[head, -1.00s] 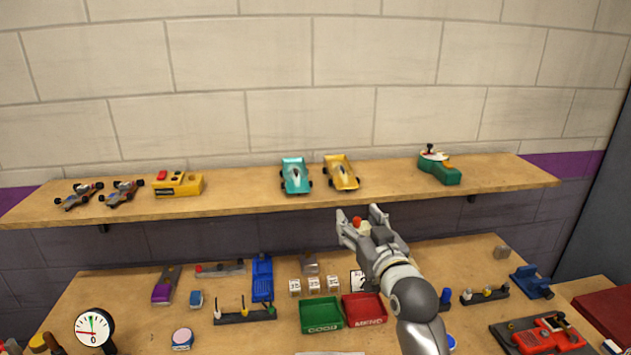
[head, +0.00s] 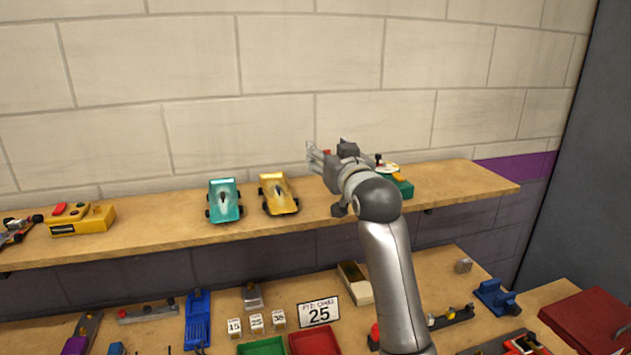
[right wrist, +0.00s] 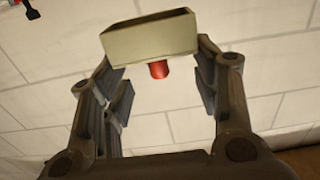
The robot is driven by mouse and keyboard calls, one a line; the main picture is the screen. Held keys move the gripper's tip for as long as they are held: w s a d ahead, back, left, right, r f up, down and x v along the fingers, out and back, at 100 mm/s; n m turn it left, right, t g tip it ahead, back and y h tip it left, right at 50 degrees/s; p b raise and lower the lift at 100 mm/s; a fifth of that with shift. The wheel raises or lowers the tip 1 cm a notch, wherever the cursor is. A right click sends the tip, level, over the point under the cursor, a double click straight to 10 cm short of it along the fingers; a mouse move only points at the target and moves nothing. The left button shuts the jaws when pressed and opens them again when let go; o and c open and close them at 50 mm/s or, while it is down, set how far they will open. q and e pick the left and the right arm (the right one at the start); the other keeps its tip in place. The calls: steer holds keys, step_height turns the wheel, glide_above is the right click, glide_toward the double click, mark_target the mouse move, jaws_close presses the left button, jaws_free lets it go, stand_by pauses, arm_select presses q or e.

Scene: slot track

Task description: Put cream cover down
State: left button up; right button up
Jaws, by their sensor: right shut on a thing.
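My right gripper (head: 318,158) is raised above the shelf, right of the yellow car, and shut on the cream cover. In the right wrist view the cream cover (right wrist: 150,40) lies between the fingertips of the gripper (right wrist: 160,68). It looks like a shallow, hollow cream box, with a red knob (right wrist: 158,69) showing under it. In the head view the gripper hides most of the cover; only a bit of red shows. An open cream box (head: 356,284) stands on the bench below, partly behind my right arm. My left gripper is not in view.
The shelf (head: 330,212) carries a teal car (head: 224,201), a yellow car (head: 278,194), a yellow controller box (head: 82,219) and a green device (head: 402,187) partly behind my gripper. Below are a "25" sign (head: 319,312), green and red trays, and a blue stand (head: 495,297).

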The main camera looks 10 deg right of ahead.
steer(key=w+d+f, duration=0.1)
steer(key=w+f, duration=0.1)
steer(key=w+f+p, duration=0.1)
steer(key=w+f, duration=0.1)
steer(key=w+d+f+p, duration=0.1)
steer(key=w+f, duration=0.1)
steer(key=shift+w+d, duration=0.25)
steer(key=shift+d, duration=0.05)
steer(key=shift+w+d+f, duration=0.2)
steer(key=shift+w+f, duration=0.3)
steer(key=shift+f, duration=0.25)
step_height(320, 180, down, 2)
steer(key=shift+f+p, duration=0.15)
steer(key=shift+p, duration=0.8)
steer(key=shift+f, duration=0.25)
steer(key=shift+f, duration=0.1)
steer(key=shift+f, duration=0.15)
steer(key=o, duration=0.7)
